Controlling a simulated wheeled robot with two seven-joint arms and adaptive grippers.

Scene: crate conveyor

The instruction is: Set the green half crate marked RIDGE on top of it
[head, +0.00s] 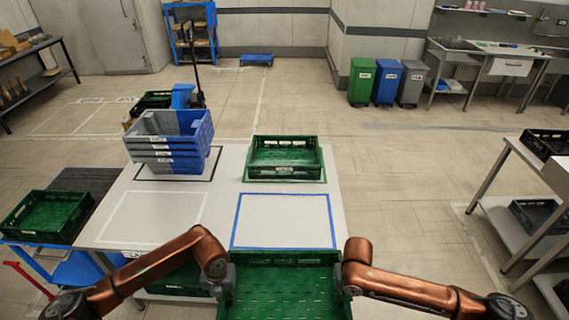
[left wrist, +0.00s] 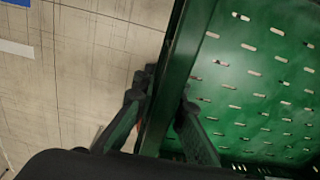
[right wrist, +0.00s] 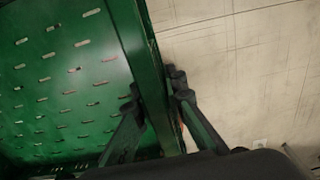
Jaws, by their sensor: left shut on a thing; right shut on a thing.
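A green crate (head: 283,290) is held between my two grippers at the near edge of the table, its slotted floor seen from above. No marking on it can be read from here. My left gripper (head: 226,280) is shut on its left wall; the fingers (left wrist: 165,105) straddle the rim in the left wrist view. My right gripper (head: 345,278) is shut on its right wall, and its fingers (right wrist: 155,105) straddle that rim in the right wrist view. Another green crate (head: 284,172) with a white label stands in the green outline on the table; its label is too small to read.
Stacked blue-grey crates (head: 168,151) stand on the table (head: 220,190) at back left. The blue outline (head: 284,221) and white outline (head: 150,218) are empty. A shelf rack (head: 535,190) stands at right.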

